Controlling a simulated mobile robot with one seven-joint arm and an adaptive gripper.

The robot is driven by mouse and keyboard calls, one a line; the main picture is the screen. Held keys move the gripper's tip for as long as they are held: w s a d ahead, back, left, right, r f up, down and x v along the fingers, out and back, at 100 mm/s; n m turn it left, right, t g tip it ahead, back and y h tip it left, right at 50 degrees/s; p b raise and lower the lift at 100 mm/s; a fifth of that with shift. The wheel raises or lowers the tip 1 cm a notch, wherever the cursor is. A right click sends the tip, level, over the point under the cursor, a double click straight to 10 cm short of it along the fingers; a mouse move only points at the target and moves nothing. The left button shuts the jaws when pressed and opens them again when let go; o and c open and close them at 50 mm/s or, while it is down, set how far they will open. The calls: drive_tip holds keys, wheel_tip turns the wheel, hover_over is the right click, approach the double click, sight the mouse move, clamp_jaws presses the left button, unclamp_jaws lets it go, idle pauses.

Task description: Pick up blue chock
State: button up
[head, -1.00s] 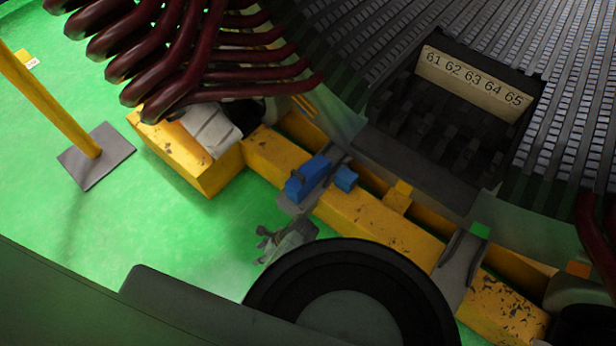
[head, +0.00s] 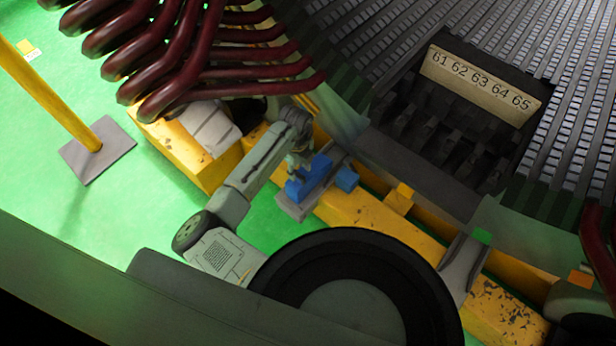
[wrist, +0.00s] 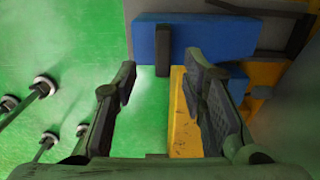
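The blue chock (head: 309,178) rests on a grey bracket (head: 291,208) beside the yellow beam in the head view. In the wrist view the blue chock (wrist: 205,38) is a wide blue block with a dark upright handle (wrist: 162,52) on its near side. My gripper (wrist: 160,66) is open and empty in the wrist view, its two fingers on either side of the handle's line but short of it. In the head view my gripper (head: 300,158) is just above the chock's upper left end, its fingers partly hidden.
A smaller blue block (head: 346,179) sits right of the chock, on the yellow beam (head: 372,219). Dark red coil ends (head: 240,70) hang close above my arm. The stator slots with the numbered label (head: 480,83) are to the right.

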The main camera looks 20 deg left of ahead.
sight(298, 174)
drive_tip(key=f, duration=0.5)
drive_tip(key=shift+w+a+f+p, duration=0.25)
drive_tip(key=shift+f+p, duration=0.05)
drive_tip(key=shift+p, duration=0.05)
drive_tip(key=shift+c, duration=0.3)
clamp_jaws()
drive_tip(key=shift+r, duration=0.1)
